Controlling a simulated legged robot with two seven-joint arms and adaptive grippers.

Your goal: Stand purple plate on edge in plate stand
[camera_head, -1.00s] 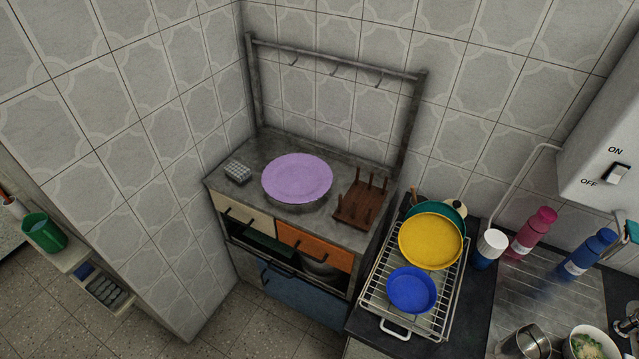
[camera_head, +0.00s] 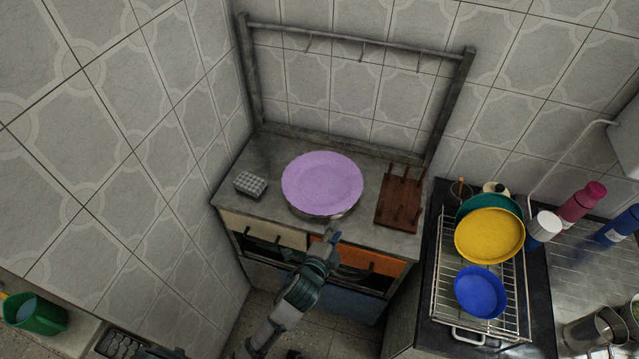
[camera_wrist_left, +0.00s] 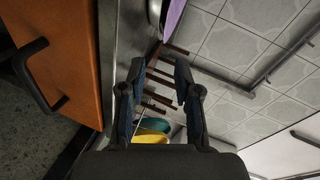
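The purple plate (camera_head: 322,183) lies flat above the grey counter, seemingly on a round pale support mostly hidden beneath it. Its edge shows at the top of the left wrist view (camera_wrist_left: 172,17). The brown wooden plate stand (camera_head: 399,198) with upright pegs stands empty to its right; its pegs (camera_wrist_left: 152,101) show beyond my fingers in the wrist view. My left gripper (camera_head: 331,231) is at the counter's front edge, just in front of the plate. In the wrist view its two fingers (camera_wrist_left: 160,72) are apart with nothing held between them. My right gripper is not in view.
A checkered block (camera_head: 250,184) lies left of the plate. A metal rail frame (camera_head: 360,42) rises behind the counter. A wire rack (camera_head: 440,275) with a yellow plate (camera_head: 489,236) and blue bowl (camera_head: 480,292) stands right. An orange drawer (camera_head: 358,258) is below.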

